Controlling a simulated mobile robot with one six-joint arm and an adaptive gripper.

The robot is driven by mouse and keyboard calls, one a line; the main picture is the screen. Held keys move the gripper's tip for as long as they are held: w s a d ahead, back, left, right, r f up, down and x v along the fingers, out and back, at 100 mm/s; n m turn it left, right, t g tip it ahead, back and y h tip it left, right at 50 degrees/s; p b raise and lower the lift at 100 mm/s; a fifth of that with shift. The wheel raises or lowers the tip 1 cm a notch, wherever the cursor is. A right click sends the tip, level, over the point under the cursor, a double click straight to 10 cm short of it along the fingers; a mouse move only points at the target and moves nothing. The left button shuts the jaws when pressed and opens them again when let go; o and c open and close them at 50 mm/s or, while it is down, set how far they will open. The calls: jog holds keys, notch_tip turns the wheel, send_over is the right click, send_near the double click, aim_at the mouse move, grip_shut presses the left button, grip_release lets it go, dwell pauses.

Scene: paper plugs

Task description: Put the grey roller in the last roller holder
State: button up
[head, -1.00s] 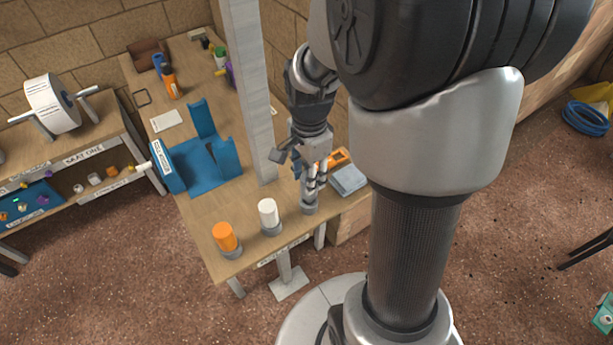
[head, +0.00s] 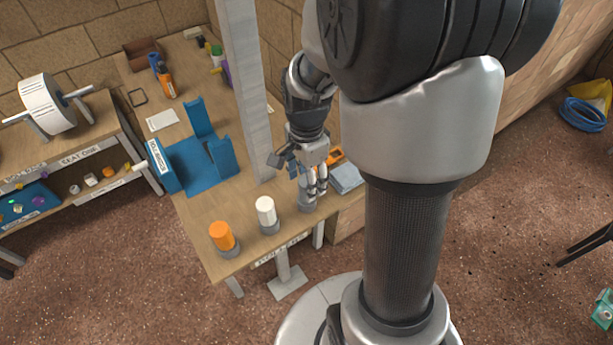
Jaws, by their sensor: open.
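My gripper (head: 314,192) points down at the front right of the wooden table, open, directly over the rightmost grey roller holder (head: 307,207). Its fingers cover most of the space above that holder. I cannot clearly make out the grey roller there, as grey fingers and grey parts blend together. To the left, a white roller (head: 265,209) stands upright in its holder (head: 270,229). Further left, an orange roller (head: 221,236) stands upright in its own holder (head: 230,252).
A grey post (head: 245,90) rises from the table just left of my gripper. A blue stand (head: 205,160) sits behind the rollers. A grey-blue box (head: 347,178) and an orange item (head: 336,155) lie right of the gripper. A side shelf (head: 85,150) stands at left.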

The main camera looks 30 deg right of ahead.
notch_tip(320, 180, up, 12)
jog(key=p, duration=0.4)
jog(key=s+a+r+n+t, duration=0.2)
jog(key=s+a+n, duration=0.3)
jog(key=n, duration=0.3)
jog(key=s+a+r+n+t, duration=0.2)
jog(key=s+a+r+n, duration=0.3)
jog(key=s+n, duration=0.3)
jog(key=shift+s+a+r+n+t, duration=0.25)
jog(key=shift+a+r+n+t, duration=0.1)
jog(key=shift+n, duration=0.45)
